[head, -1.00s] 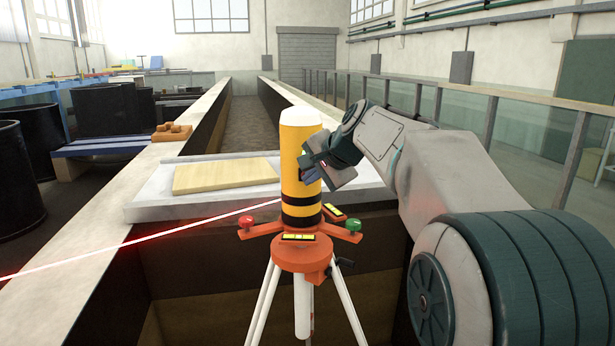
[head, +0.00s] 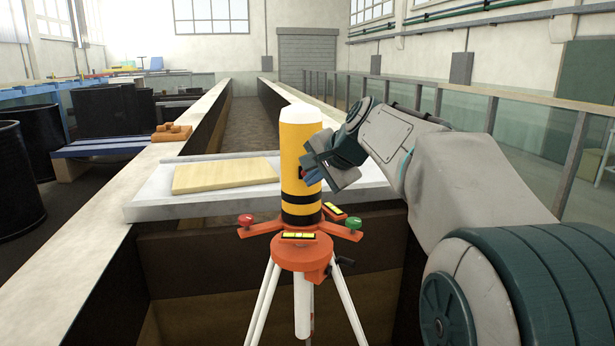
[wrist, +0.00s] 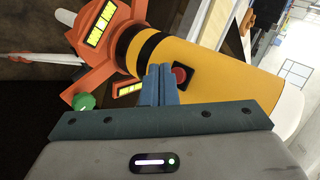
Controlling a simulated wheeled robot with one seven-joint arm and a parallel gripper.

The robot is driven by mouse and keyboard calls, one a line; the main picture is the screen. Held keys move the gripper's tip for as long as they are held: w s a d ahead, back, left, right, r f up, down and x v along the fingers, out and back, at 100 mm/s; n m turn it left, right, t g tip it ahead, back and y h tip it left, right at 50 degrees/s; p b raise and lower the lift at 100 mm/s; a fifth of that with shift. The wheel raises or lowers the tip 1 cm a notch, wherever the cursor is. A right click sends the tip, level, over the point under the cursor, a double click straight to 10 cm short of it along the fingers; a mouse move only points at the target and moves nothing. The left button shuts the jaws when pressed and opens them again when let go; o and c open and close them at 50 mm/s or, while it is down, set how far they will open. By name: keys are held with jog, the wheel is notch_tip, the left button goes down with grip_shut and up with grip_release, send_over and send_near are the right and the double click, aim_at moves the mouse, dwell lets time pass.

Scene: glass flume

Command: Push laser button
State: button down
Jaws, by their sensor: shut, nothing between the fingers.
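The laser is a yellow cylinder (head: 300,165) with black bands and a white top, upright on an orange tripod mount (head: 300,252). No beam shows now. In the wrist view the yellow body (wrist: 210,72) lies slanted, with a red button (wrist: 180,76) on a black square plate. My gripper (head: 308,172) is at the right side of the cylinder. In the wrist view its blue fingers (wrist: 160,72) are shut together with nothing between them. Their tips are just left of the red button; I cannot tell whether they touch the body.
The tripod has a red knob (head: 245,220) and a green knob (head: 353,222) on its arms. Behind it a pale board (head: 226,175) lies on a white slab (head: 150,207) across the flume.

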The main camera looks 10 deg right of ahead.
jog(key=shift+s+b, duration=0.85)
jog(key=shift+s, duration=1.75)
